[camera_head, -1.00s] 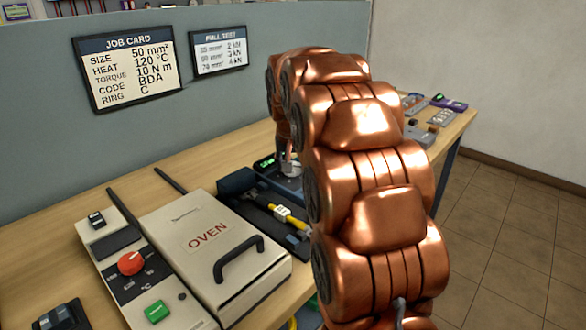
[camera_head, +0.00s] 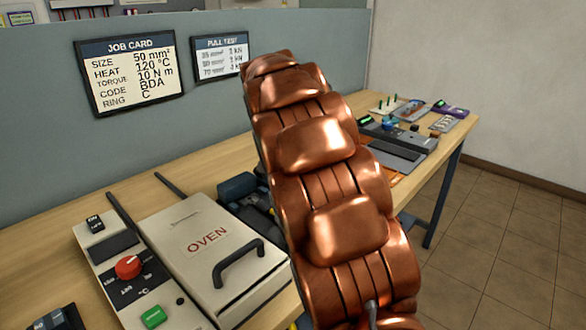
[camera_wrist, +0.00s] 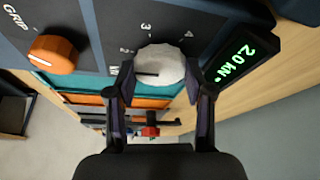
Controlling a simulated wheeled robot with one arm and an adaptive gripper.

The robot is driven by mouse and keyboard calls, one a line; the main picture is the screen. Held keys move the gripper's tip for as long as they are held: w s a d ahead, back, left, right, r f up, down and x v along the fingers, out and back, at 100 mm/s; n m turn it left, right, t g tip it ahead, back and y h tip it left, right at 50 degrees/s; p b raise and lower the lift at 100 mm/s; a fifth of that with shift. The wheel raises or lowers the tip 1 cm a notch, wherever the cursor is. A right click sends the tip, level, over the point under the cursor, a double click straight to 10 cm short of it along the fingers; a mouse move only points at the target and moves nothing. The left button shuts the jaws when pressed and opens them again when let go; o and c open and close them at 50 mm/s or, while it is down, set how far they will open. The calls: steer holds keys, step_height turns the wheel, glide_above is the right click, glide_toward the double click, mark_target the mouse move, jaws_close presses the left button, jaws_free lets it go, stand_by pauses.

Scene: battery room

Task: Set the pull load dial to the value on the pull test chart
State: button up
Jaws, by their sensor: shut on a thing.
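The pull load dial (camera_wrist: 162,62), a pale round knob with a dark pointer line, sits on a dark panel in the wrist view. Numbers 2, 3 and 4 are marked around it. The green display (camera_wrist: 234,64) beside it reads 2.0 kN. My gripper (camera_wrist: 160,78) is shut on the dial, one finger at each side. In the head view my arm hides the gripper and dial. The pull test chart (camera_head: 221,58) hangs on the partition; its small rows are blurred, with kN values beside mm² sizes. The job card (camera_head: 130,72) reads size 50 mm².
An orange GRIP knob (camera_wrist: 53,54) is left of the dial in the wrist view. In the head view the oven (camera_head: 192,250) and its control panel with a red knob (camera_head: 128,267) stand at front left. Several devices stand on the bench's far right. The floor at right is clear.

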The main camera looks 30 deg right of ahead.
steer(key=o, duration=1.2)
steer(key=shift+c, duration=0.2)
steer(key=shift+r, duration=0.1)
steer(key=v, duration=1.1)
steer(key=shift+a+r, duration=0.2)
steer(key=shift+r, duration=0.15)
steer(key=shift+s, duration=0.1)
